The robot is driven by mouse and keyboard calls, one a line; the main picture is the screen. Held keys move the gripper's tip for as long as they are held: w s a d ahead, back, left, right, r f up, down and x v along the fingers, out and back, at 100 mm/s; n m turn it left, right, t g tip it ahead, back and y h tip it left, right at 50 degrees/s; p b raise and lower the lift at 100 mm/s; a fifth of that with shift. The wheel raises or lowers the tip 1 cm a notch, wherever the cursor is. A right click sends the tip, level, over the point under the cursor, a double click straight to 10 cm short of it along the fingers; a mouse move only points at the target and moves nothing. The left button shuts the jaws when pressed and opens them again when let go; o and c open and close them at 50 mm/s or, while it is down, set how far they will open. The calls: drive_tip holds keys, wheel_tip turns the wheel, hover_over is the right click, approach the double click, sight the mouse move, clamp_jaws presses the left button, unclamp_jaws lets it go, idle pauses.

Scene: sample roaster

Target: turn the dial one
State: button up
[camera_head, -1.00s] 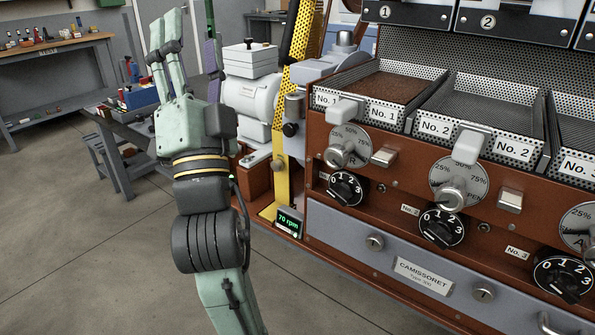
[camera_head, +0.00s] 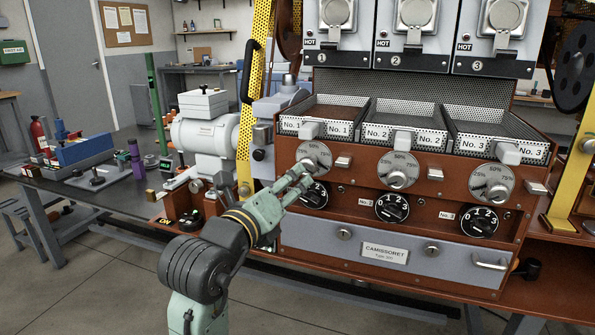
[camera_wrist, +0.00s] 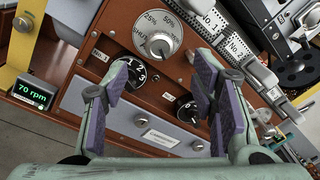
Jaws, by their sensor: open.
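Dial one is a black round knob with white numbers (camera_head: 314,194), labelled No. 1, low on the left of the roaster's brown panel. My gripper (camera_head: 298,183) is in front of it and partly hides it in the head view. In the wrist view, dial one (camera_wrist: 137,76) shows 1, 2 and 3 near the left finger; its pointer setting is hard to read. My gripper (camera_wrist: 160,78) is open with nothing between the fingers. Contact with the dial is not visible.
A grey percent dial (camera_head: 314,157) is just above dial one. The No. 2 black dial (camera_head: 392,208) and No. 3 black dial (camera_head: 480,222) are to the right. A grey drawer front (camera_head: 345,250) runs below. A 70 rpm display (camera_wrist: 30,92) stands at the left.

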sight(307, 166)
drive_tip(key=p+x, duration=0.2)
drive_tip(key=x, duration=0.8)
drive_tip(key=shift+w+d+p, duration=0.1)
drive_tip(key=shift+w+p, duration=0.2)
drive_tip(key=c, duration=1.1)
drive_tip(key=shift+c, duration=0.3)
